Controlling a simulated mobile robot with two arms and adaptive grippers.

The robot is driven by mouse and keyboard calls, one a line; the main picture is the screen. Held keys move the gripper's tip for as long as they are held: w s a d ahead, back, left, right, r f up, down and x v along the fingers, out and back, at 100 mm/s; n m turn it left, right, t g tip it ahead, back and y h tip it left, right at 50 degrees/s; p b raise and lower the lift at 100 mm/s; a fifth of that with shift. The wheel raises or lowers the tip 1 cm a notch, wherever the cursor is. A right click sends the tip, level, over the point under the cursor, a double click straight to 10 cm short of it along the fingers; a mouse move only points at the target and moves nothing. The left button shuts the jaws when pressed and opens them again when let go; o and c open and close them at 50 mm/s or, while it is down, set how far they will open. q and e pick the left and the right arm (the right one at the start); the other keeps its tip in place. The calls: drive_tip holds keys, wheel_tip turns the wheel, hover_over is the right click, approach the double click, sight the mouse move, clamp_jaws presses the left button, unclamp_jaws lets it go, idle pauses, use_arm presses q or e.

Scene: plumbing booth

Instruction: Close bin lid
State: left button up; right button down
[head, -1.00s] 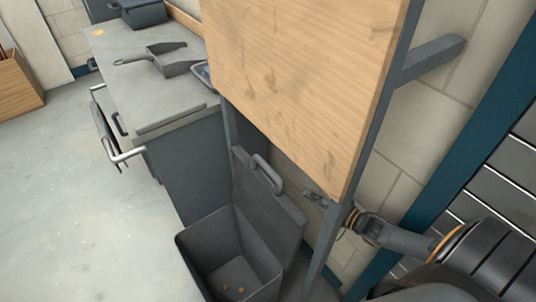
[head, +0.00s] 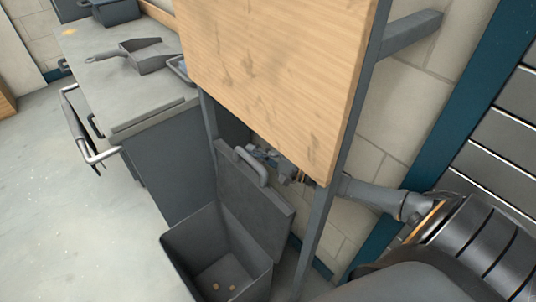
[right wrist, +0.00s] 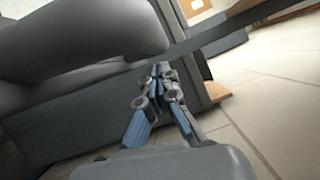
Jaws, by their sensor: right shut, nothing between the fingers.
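The grey bin (head: 175,262) stands open on the floor beside the bench, with a few small orange bits on its bottom. Its lid (head: 252,212) stands raised at the bin's back edge, with a looped handle (head: 264,171) near its top. My right gripper (head: 262,155) is shut and empty, behind the lid's top edge and close to the handle; I cannot tell whether it touches. Its closed fingers (right wrist: 158,75) show in the right wrist view, beside a large rounded grey shape that I cannot name for sure. My left gripper is out of view.
A wooden board (head: 275,70) on grey posts (head: 320,240) hangs over my right forearm, which reaches beneath it. The bench (head: 100,75) at left carries a dustpan-like scoop (head: 145,57). Floor (head: 70,220) left of the bin is clear.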

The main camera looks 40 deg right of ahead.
sight(240, 155)
drive_tip(key=shift+w+a+r, duration=0.1)
drive_tip(key=shift+w+a, duration=0.15)
drive_tip(key=shift+w, duration=0.3)
drive_tip(key=a+p, duration=0.1)
drive_tip(key=a, duration=0.1)
drive_tip(key=a+r+p, duration=0.1)
drive_tip(key=shift+s+a, duration=0.15)
drive_tip(key=shift+a, duration=0.55)
drive_tip(key=shift+f, duration=0.1)
drive_tip(key=shift+d, duration=0.1)
drive_tip(key=shift+s+p, duration=0.15)
drive_tip(key=shift+p, duration=0.15)
